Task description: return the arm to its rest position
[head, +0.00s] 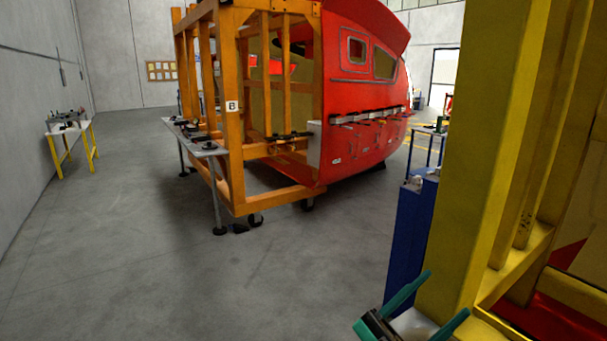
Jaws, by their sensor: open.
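My gripper (448,292) shows at the bottom edge of the head view, right of centre. Its two teal fingers are spread apart, with nothing visible between them. The dark gripper body (378,326) is partly cut off by the lower edge of the picture. The rest of my arm is out of view. The fingers appear in front of the yellow frame's lower part; I cannot tell how much gap there is.
A yellow frame (480,150) fills the right side, with a blue cabinet (408,235) beside it. A red nosecone (350,100) in an orange frame (236,150) stands ahead. A yellow-legged table (68,128) stands far left. The grey floor (130,260) at left is clear.

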